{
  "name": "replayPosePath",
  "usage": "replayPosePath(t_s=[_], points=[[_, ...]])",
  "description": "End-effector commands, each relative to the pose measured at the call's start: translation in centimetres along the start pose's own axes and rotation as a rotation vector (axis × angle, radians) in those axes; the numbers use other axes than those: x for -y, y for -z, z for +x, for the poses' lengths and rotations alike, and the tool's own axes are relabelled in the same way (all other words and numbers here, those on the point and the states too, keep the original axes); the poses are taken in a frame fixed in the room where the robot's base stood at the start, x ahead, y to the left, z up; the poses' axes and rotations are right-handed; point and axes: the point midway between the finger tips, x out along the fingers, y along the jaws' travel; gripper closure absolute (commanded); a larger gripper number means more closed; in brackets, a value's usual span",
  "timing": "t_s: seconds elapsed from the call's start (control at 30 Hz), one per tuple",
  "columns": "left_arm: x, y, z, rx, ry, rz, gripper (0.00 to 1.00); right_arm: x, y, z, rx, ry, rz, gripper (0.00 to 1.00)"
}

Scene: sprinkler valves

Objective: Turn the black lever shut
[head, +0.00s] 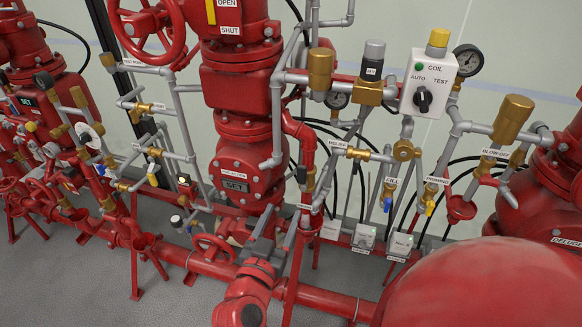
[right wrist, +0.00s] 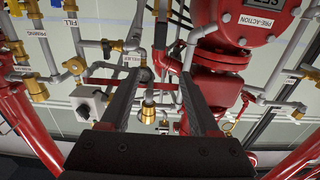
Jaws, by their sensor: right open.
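A small black lever-like part (head: 301,175) shows beside the red vertical pipe, right of the central red valve body (head: 236,175). Its exact position is hard to tell at this size. My right gripper (head: 277,226) is in front of and below it, with its grey fingers reaching up toward the piping. The right wrist view shows the same gripper (right wrist: 163,78) with its two dark fingers spread apart and nothing held between them. Pipes and a brass fitting (right wrist: 149,114) show beyond the gap. My left gripper is in neither view.
A white control box (head: 427,80) with a black selector knob (head: 423,99) hangs at upper right. Blue (head: 387,204) and yellow (head: 430,207) handles sit at lower right. A red handwheel (head: 212,248) is left of my gripper. Pipes crowd the area.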

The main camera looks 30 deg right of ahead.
Motion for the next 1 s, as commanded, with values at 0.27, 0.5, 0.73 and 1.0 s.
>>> replayPosePath(t_s=[0.27, 0.5, 0.73, 1.0], points=[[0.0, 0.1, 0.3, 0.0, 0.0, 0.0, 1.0, -0.2, -0.1, 4.3, -0.003, -0.008, -0.004, 0.38], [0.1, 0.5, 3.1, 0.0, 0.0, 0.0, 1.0, -0.2, 0.8, 9.6, 0.0, -0.008, -0.007, 0.38], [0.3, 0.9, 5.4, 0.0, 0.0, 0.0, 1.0, -0.1, 0.5, 14.3, 0.001, -0.004, -0.009, 0.38], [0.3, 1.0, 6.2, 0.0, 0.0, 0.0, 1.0, 0.1, 0.2, 16.6, -0.002, 0.001, -0.006, 0.38]])
